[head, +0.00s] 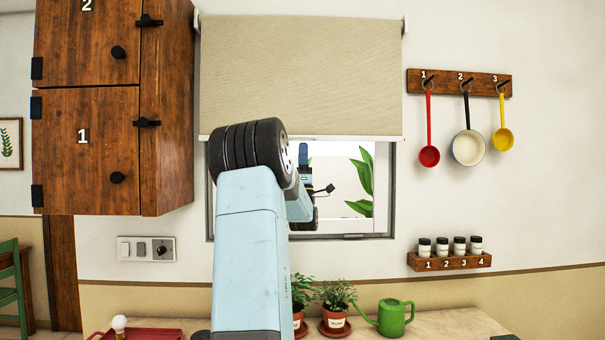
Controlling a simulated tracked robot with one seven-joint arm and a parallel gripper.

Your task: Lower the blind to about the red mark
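The beige blind (305,75) hangs over the upper part of the window (335,178). Its pale bottom bar (350,137) lies level and leaves the lower part of the glass uncovered. I cannot make out a red mark on the blind or the window frame. My gripper (304,155) is in front of the window, close to the blind's bottom bar in the picture. My own arm hides much of it. Its fingers are too small and covered to tell whether they are open, or whether they touch the bar.
A wooden cabinet (95,120) stands out from the wall on the left. A rack (445,82) with hanging utensils and a spice shelf (450,263) are on the right. Potted plants (337,302), a green watering can (393,316) and a red tray (145,334) stand on the counter below.

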